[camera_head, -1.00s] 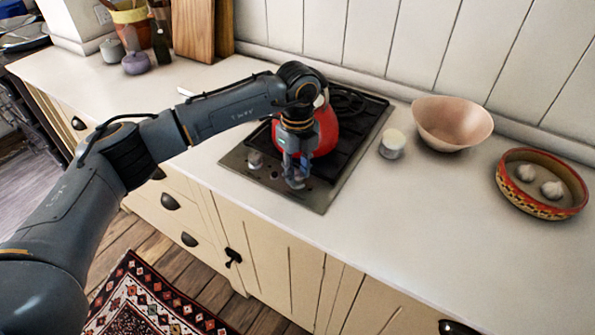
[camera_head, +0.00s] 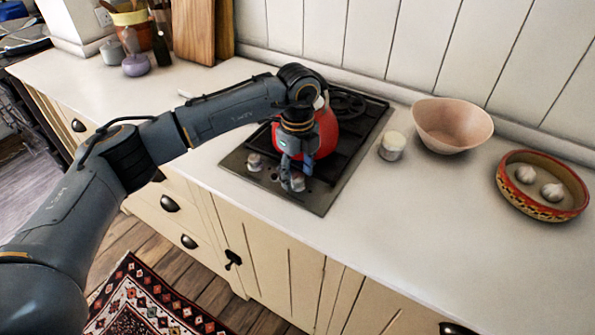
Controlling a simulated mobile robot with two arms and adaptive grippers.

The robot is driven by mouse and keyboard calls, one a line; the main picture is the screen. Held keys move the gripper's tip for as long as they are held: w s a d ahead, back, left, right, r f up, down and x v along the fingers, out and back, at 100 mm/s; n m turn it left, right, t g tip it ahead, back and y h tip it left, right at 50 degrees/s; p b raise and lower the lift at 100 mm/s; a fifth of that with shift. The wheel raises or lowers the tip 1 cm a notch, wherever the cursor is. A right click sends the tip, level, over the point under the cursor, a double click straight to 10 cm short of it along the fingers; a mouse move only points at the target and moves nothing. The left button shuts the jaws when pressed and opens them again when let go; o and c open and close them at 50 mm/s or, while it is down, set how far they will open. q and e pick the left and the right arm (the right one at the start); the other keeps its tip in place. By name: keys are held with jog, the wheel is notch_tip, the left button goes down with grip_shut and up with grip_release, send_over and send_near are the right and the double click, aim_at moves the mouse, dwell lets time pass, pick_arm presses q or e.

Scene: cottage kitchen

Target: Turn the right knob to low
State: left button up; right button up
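The stove (camera_head: 325,198) is a dark hob set into the counter, with its controls on the front strip. The left knob (camera_head: 254,162) shows clear of my gripper. The right knob (camera_head: 297,182) is at the tips of my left gripper (camera_head: 291,178), which points down over it. The fingers are beside the knob; I cannot tell whether they press on it or how far apart they are. The knob's pointer setting is too small to read. My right gripper is not in view.
A red kettle (camera_head: 326,130) stands on the hob right behind my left gripper. A white jar (camera_head: 392,146), a pinkish bowl (camera_head: 452,124) and a patterned dish (camera_head: 508,188) with garlic are to the right. The front counter right of the hob is clear.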

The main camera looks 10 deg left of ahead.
aim_at(297, 177)
pick_arm(q)
jog(key=shift+r, duration=0.2)
notch_tip(297, 177, up, 12)
jog(key=shift+f, duration=0.2)
dwell(0.5)
